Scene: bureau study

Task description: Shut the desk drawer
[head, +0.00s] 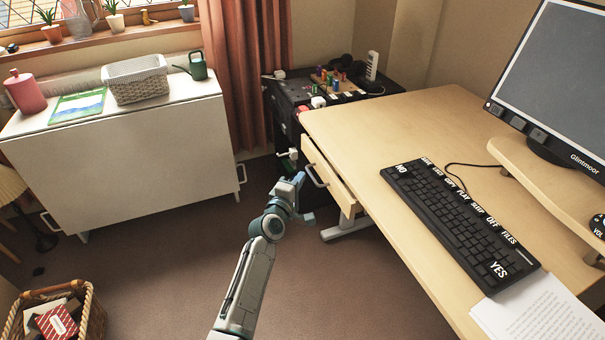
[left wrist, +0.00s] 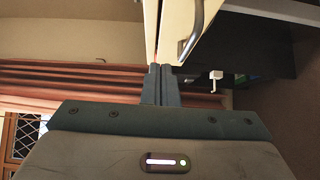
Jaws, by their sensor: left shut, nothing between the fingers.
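The desk drawer (head: 338,184) is under the left edge of the light wood desk (head: 390,125). Its pale front stands out a little past the desktop edge, and it has a curved metal handle (head: 314,172). My left gripper (head: 298,178) is close to the drawer front, beside the handle. In the left wrist view its fingers (left wrist: 160,70) are shut and empty, with the tips at the edge of the pale drawer front (left wrist: 178,25). The handle (left wrist: 196,30) is just right of them. I cannot tell whether the tips touch the front. My right gripper is not in view.
A keyboard (head: 455,220), a monitor (head: 560,80) and papers (head: 540,312) are on the desk. A dark cabinet (head: 290,95) stands behind it. A white cabinet (head: 120,165) and a wicker basket (head: 90,318) are at left. The floor between is clear.

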